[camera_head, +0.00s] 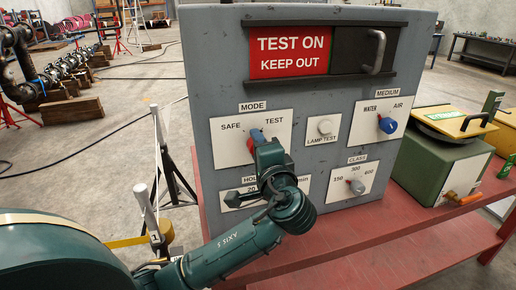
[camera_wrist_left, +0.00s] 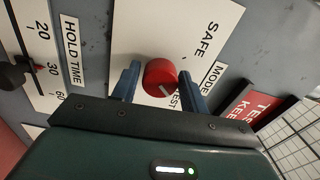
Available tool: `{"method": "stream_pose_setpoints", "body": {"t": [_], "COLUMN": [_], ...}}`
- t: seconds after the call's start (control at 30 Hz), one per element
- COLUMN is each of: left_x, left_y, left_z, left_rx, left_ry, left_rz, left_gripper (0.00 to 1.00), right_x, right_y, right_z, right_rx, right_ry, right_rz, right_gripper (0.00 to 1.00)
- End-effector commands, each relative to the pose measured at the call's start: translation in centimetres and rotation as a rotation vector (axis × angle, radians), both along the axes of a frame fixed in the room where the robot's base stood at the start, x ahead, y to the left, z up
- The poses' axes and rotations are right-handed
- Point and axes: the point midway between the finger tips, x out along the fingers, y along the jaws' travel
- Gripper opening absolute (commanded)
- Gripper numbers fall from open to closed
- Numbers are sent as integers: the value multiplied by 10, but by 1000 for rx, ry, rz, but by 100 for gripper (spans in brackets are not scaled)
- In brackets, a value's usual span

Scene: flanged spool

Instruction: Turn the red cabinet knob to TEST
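The red MODE knob (camera_wrist_left: 160,75) sits on a white plate (camera_head: 225,139) marked SAFE on the left and TEST on the right. In the left wrist view its pale mark appears to face the TEST lettering, but the angle is hard to read. My left gripper (camera_wrist_left: 158,78) has one blue finger on each side of the knob, with narrow gaps showing, so it looks open around it. In the head view the gripper (camera_head: 257,140) partly covers the knob (camera_head: 250,146). My right gripper is not in view.
The grey cabinet (camera_head: 215,60) stands on a red bench (camera_head: 400,255). A blue MEDIUM knob (camera_head: 388,125), a LAMP TEST button (camera_head: 325,127) and a CLASS knob (camera_head: 356,186) share its face. A red TEST ON sign (camera_head: 290,52) is above. A green box (camera_head: 440,165) stands at right.

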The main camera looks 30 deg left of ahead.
Motion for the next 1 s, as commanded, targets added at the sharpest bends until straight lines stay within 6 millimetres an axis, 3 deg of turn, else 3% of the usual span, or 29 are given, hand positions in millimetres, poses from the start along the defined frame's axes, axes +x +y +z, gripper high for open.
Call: {"method": "stream_pose_setpoints", "body": {"t": [0.13, 0.47, 1.0], "left_x": [0, -3, -71], "left_y": [0, -4, -83], "left_z": [0, -1, -2], "left_rx": [-1, -3, -7], "left_ry": [-1, -3, -1], "left_rz": [0, -1, -2], "left_gripper": [56, 57, 57], "right_x": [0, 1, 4], "right_y": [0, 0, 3], "right_z": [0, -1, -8], "right_rx": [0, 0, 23], "right_ry": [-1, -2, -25], "right_rz": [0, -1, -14], "right_gripper": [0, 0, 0]}}
